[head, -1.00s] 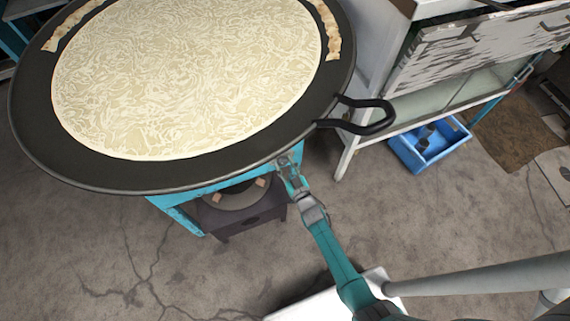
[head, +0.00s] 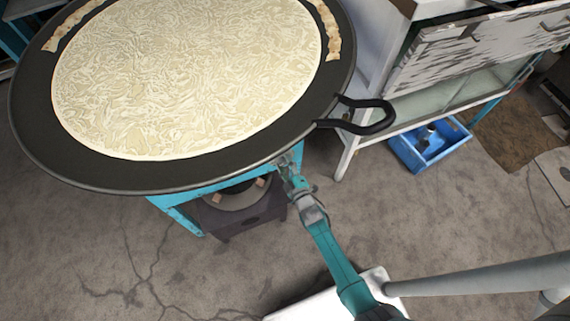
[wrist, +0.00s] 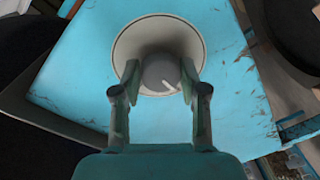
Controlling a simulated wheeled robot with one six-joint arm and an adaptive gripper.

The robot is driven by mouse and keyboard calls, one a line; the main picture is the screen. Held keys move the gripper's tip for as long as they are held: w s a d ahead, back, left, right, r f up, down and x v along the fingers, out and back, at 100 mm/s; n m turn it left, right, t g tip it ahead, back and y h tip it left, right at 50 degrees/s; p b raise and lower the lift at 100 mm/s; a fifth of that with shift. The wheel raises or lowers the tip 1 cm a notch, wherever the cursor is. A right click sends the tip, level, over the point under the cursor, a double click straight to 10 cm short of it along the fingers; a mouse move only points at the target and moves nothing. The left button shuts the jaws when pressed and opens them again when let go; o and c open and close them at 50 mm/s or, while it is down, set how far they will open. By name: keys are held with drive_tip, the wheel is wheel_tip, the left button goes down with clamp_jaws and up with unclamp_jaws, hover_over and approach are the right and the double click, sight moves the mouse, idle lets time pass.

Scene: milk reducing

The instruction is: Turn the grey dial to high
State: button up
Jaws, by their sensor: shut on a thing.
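The grey dial (wrist: 161,73) shows in the wrist view as a round knob with a white mark pointing toward the lower right. It sits in the middle of a pale round plate (wrist: 158,28) on a light-blue panel. My gripper (wrist: 159,82) is shut on the dial, one finger on each side of it. In the head view my gripper (head: 286,164) is at the front of the blue stand, just under the pan's rim. The dial is hidden there.
A wide black pan (head: 110,172) of pale, patterned milk overhangs the blue stand (head: 180,215). Its black handle (head: 372,125) juts right, near my gripper. A blue crate (head: 405,154) sits on the floor at right. The cracked floor in front is mostly clear.

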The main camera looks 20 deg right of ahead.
drive_tip(key=n, duration=0.5)
drive_tip(key=shift+n+h, duration=0.3)
idle(0.5)
drive_tip(key=o, duration=1.1)
drive_tip(key=shift+o, duration=0.2)
drive_tip(key=s, duration=1.2)
drive_tip(key=shift+r, duration=0.4)
